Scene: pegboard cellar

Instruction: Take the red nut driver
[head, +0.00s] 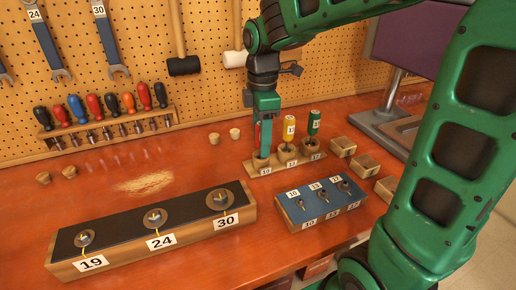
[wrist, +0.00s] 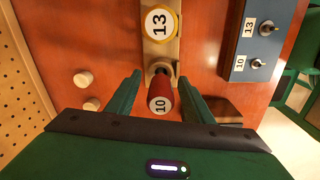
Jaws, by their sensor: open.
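The red nut driver (wrist: 162,90), marked 10 on its end, stands in the left hole of a small wooden rack (head: 290,163). In the head view my gripper (head: 264,130) hides most of it, with only a thin red strip showing. In the wrist view the open fingers of my gripper (wrist: 159,78) lie on either side of the red handle, with gaps at both sides. The yellow nut driver (head: 289,129), marked 13, and the green nut driver (head: 313,122) stand to the right in the same rack.
A blue-topped switch block (head: 330,207) stands in front of the rack, and a long block (head: 120,241) marked 19, 24 and 30 lies front left. Small wooden boxes (head: 364,165) are to the right. Screwdrivers (head: 111,104) hang in a wall rack. A monitor (head: 418,45) stands back right.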

